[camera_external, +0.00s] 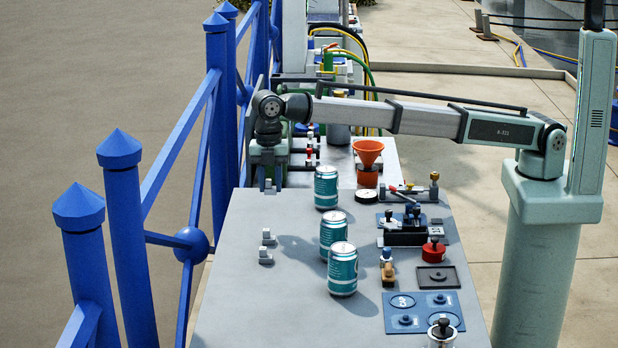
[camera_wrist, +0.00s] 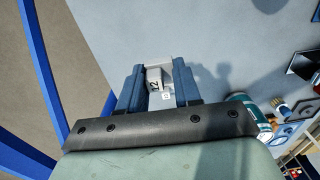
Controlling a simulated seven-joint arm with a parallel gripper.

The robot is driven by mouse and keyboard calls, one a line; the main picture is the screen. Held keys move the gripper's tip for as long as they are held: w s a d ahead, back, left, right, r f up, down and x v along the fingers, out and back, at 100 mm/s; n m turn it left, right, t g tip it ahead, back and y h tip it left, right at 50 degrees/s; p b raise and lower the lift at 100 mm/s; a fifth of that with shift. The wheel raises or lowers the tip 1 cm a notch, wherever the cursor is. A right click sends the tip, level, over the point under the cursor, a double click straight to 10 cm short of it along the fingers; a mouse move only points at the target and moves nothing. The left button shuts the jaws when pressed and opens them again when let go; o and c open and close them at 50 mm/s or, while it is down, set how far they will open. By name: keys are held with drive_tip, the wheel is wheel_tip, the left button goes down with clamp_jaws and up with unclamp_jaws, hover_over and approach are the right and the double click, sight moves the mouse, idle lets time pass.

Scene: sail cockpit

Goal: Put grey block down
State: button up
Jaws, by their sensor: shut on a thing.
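My gripper (camera_external: 268,186) hangs pointing down by the far left corner of the grey table. In the wrist view its two blue fingers (camera_wrist: 157,88) are closed on a small pale grey block (camera_wrist: 154,78) with dark markings. The fingers hide the block's sides. I cannot tell whether its underside touches the tabletop. Two more small grey blocks, one farther (camera_external: 268,238) and one nearer (camera_external: 265,257), lie on the left part of the table.
Three teal cans, far (camera_external: 326,187), middle (camera_external: 333,235) and near (camera_external: 342,270), stand right of the blocks. A blue railing (camera_external: 215,130) runs along the left. An orange funnel (camera_external: 368,152) and several fittings fill the right side. The table's (camera_external: 240,300) left front is clear.

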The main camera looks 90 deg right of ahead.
sight(270, 180)
wheel_tip(270, 180, down, 9)
idle(0.5)
drive_tip(key=shift+f, duration=0.15)
drive_tip(key=o, duration=1)
wheel_tip(270, 180, up, 12)
drive_tip(key=shift+w+r, duration=0.1)
drive_tip(key=shift+r, duration=0.1)
